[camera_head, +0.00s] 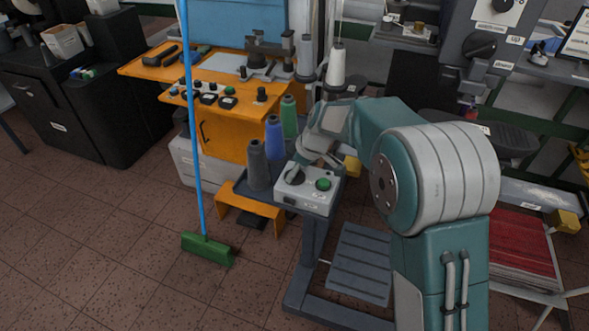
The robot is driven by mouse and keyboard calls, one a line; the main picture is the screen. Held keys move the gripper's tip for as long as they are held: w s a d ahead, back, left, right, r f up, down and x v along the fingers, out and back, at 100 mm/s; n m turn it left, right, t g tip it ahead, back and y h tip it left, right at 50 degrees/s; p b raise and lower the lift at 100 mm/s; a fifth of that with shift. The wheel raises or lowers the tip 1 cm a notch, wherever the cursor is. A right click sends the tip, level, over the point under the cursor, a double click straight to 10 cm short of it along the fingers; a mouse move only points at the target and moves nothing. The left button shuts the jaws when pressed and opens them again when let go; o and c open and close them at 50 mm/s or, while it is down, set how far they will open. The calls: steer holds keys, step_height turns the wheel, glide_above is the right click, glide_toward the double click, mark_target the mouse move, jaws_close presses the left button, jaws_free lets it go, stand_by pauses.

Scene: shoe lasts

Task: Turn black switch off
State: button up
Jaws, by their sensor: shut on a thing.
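The black switch (294,176) sits on top of a small light grey control box (305,198). A round green button (323,184) is to its right on the same box. My gripper (299,165) reaches down from the upper right to the switch and is shut on it. The fingers and the arm partly cover the switch, so its exact angle is hard to tell.
Grey, blue and green thread spools (274,138) stand just behind and left of the box. A blue-handled broom (207,249) stands on the tiled floor at left. An orange workbench (222,128) is behind. The floor at front left is clear.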

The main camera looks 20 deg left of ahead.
steer(key=shift+d+f+n, duration=0.1)
steer(key=shift+f+n, duration=0.1)
steer(key=shift+n, duration=0.1)
stand_by(0.4)
steer(key=o, duration=1)
steer(key=shift+r, duration=0.15)
steer(key=shift+r, duration=0.2)
steer(key=v, duration=1.1)
steer(key=shift+w+r, duration=0.15)
steer(key=shift+w, duration=0.1)
